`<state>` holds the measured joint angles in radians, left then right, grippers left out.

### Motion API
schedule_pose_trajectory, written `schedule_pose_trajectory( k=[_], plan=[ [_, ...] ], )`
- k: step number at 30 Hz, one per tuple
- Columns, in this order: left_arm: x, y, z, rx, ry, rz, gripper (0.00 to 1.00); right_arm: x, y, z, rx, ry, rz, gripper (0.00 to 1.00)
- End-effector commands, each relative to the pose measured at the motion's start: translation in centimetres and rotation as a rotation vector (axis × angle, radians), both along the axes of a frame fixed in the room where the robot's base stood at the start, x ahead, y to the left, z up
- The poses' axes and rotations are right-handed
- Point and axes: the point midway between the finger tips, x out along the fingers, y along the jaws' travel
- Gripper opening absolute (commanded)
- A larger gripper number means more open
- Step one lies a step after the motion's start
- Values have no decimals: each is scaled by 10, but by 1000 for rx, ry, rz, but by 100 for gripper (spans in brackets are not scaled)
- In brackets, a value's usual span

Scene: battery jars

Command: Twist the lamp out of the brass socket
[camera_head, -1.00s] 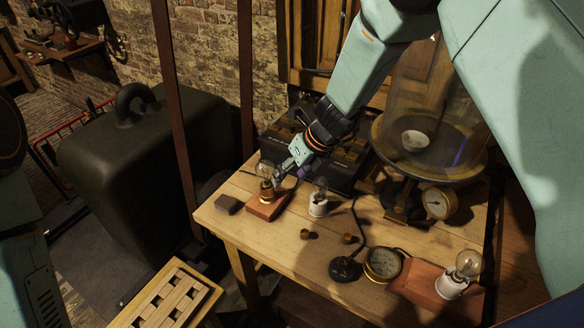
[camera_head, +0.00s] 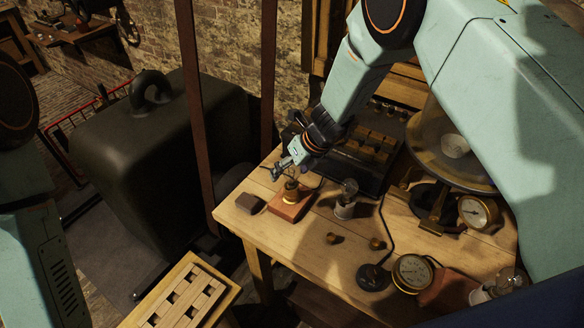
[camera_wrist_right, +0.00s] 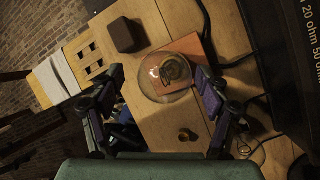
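The lamp, a clear glass bulb (camera_wrist_right: 168,76), stands upright in a brass socket (camera_head: 290,195) on a reddish wooden block (camera_head: 284,210) near the table's left end. My right gripper (camera_head: 283,169) is over the lamp, pointing down at it. In the right wrist view the fingers of this gripper (camera_wrist_right: 160,80) are spread on either side of the bulb, with a clear gap on the left and the right finger close to the glass. The socket is mostly hidden under the bulb there. My left gripper is out of view.
A dark block (camera_head: 249,203) lies left of the wooden base. Behind are a dark box (camera_head: 365,160) and a glass-domed stand (camera_head: 455,170). Small knobs, a cable and a gauge (camera_head: 412,273) lie in front.

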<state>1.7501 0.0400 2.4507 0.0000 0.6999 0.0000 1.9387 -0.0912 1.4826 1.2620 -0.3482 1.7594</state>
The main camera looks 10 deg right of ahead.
Motion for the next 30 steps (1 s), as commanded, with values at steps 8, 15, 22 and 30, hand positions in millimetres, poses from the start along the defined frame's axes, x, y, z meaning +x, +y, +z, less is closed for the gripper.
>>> schedule_pose_trajectory(
  k=[8,15,22,30],
  plan=[
    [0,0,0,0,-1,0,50,0,-2,0,0,0,-1,52],
    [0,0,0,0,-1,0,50,2,-1,0,0,0,-1,32],
    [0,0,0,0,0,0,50,4,-1,0,1,1,-1,12],
    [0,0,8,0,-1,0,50,6,0,3,-1,0,36,9]
  ],
)
